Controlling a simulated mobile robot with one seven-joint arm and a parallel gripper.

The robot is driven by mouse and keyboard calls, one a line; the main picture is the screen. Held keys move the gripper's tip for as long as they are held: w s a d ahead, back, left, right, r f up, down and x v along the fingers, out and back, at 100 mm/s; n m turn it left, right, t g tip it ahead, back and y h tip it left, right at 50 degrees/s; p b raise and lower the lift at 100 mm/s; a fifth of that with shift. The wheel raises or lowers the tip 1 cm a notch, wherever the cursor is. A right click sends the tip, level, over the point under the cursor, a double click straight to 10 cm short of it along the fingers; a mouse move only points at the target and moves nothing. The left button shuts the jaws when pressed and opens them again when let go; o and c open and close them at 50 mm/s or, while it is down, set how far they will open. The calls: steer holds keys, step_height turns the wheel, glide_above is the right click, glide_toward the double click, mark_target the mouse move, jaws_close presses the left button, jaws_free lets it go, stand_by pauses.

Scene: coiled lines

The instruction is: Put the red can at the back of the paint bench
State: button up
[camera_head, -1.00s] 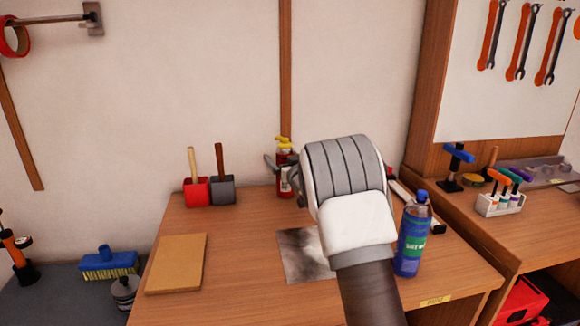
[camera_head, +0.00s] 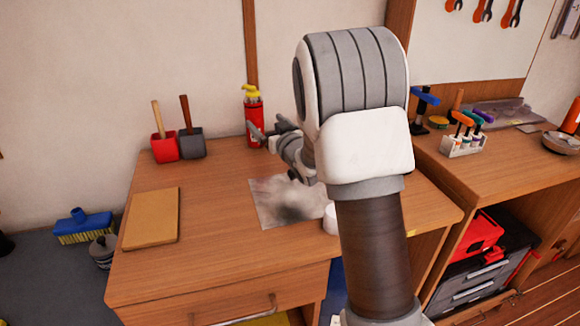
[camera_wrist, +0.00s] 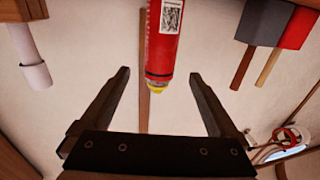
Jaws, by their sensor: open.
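The red can (camera_head: 253,115), with a yellow top, stands upright at the back of the wooden paint bench (camera_head: 215,220), near the wall. It also shows upside down in the wrist view (camera_wrist: 160,40), beyond and between the fingertips. My gripper (camera_head: 270,131) is open close in front of the can, its fingers pointing toward it. In the wrist view my gripper (camera_wrist: 160,75) has nothing between its fingers near the palm. The can's lower part is partly covered by a finger in the head view. My arm hides the right part of the bench.
A red holder (camera_head: 165,148) and a grey holder (camera_head: 192,145) with wooden handles stand left of the can. A tan board (camera_head: 152,218) and a stained grey sheet (camera_head: 285,203) lie on the bench. Free wood lies between them.

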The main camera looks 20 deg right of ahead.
steer(key=s+d+r+m+g+h, duration=0.1)
steer(key=s+r+g+h, duration=0.15)
steer(key=s, duration=0.45)
steer(key=s+d+r+m+g+h, duration=0.2)
steer(key=s+r, duration=0.1)
steer(key=s, duration=0.4)
steer(key=s+a+f+g, duration=0.1)
steer(key=s+g, duration=0.1)
steer(key=s, duration=0.7)
steer(key=s+a+f+g, duration=0.1)
steer(key=s+a+g, duration=0.1)
steer(key=s, duration=0.7)
steer(key=s+a+f+g+y, duration=0.1)
steer(key=s+f+g, duration=0.1)
steer(key=s, duration=0.8)
steer(key=shift+a+n+g, duration=0.4)
steer(key=shift+g, duration=0.35)
steer(key=shift+s, duration=0.1)
step_height(320, 180, up, 18)
steer(key=p, duration=1.8)
